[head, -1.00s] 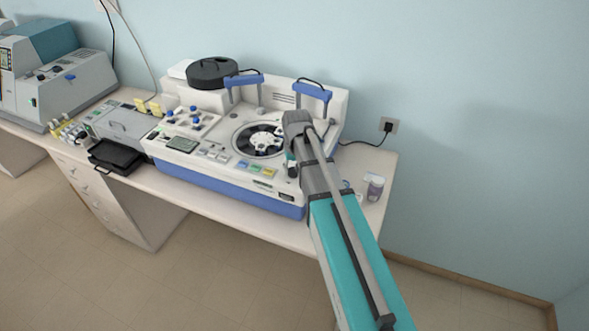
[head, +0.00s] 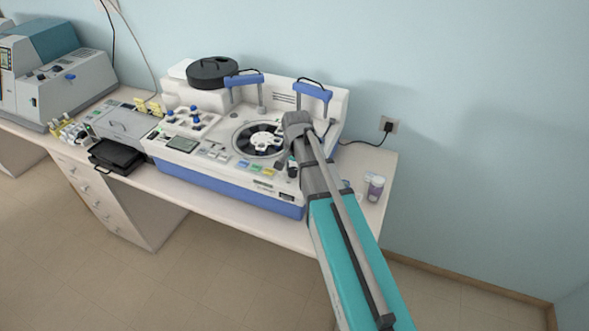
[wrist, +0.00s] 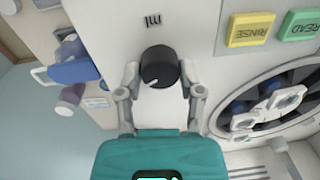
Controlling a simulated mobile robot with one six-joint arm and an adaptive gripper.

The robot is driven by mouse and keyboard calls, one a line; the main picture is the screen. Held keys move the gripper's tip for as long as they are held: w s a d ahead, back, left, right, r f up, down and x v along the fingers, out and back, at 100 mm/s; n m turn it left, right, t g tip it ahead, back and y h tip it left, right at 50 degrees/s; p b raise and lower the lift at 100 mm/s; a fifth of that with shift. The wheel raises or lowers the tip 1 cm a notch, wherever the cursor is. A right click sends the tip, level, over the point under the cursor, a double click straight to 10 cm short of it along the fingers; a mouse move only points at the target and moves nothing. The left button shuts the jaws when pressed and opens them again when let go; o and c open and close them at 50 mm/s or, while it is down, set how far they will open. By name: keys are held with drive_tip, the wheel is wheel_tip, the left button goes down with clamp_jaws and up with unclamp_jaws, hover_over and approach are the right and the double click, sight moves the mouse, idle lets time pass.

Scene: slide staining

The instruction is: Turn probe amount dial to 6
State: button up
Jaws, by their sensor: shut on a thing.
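The probe amount dial (wrist: 159,66) is a round black knob on the white panel of the staining machine (head: 230,185). In the wrist view a short white mark on the dial points to the lower left. My gripper (wrist: 160,76) is around the dial, one finger on each side, and shut on it. A small dark display or label (wrist: 152,20) sits on the panel just above the dial; its figures are too small to read. In the head view my arm covers most of the dial area.
In the wrist view a yellow RINSE button (wrist: 250,29) and a green READ button (wrist: 300,24) lie right of the dial, with the round carousel (wrist: 270,110) below them. A small jar (head: 375,188) stands on the bench at the machine's right.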

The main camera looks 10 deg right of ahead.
drive_tip(key=shift+s, duration=0.1)
idle(0.3)
drive_tip(key=o, duration=1.2)
drive_tip(key=shift+c, duration=0.2)
drive_tip(key=shift+r, duration=0.15)
